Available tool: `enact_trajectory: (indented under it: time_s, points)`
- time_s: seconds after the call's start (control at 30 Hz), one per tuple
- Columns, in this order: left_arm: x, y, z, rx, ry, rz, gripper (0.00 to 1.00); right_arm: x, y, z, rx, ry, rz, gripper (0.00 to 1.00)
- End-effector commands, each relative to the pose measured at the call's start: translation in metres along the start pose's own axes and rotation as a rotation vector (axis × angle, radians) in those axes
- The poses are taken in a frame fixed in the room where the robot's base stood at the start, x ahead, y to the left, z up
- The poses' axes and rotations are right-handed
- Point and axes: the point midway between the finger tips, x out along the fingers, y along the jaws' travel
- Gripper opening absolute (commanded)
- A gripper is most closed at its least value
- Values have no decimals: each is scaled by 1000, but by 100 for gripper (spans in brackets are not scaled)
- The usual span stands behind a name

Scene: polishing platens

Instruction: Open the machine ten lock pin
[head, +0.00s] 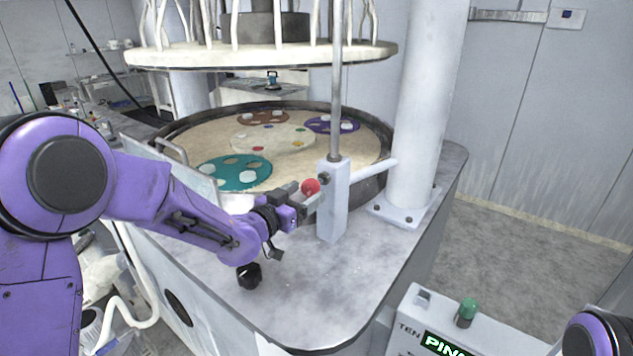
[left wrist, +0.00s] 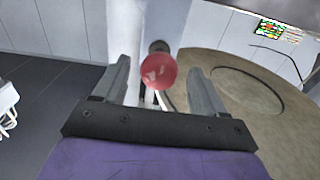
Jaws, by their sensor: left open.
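The lock pin shows as a red ball knob (head: 310,187) on the side of a pale upright block (head: 333,200) at the machine's front edge. A thin grey rod rises from this block. My left gripper (head: 304,196) is at the knob. In the left wrist view the red knob (left wrist: 159,71) lies between the two open fingers of the left gripper (left wrist: 160,85), with a visible gap on each side. A dark collar shows behind the knob. In the head view the fingers partly hide the area around the knob. My right gripper is out of view.
The round platen (head: 360,150) holds coloured carrier discs, under a raised upper plate (head: 260,55). A thick white column (head: 425,110) stands right of the block. A black knob (head: 249,276) is on the worktop (head: 300,290) below my left arm. A control box (head: 430,310) with a green button stands at lower right.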

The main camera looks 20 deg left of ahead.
Motion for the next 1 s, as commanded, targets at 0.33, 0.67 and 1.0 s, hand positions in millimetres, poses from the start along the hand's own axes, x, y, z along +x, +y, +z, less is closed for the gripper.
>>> enact_trajectory:
  time_s: [0.33,0.67,1.0]
  points:
    - [50,0,-1,-1,-1,0,71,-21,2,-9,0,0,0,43]
    - [52,0,0,-1,0,0,45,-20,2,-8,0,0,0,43]
    - [53,14,2,0,0,25,0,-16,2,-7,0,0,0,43]
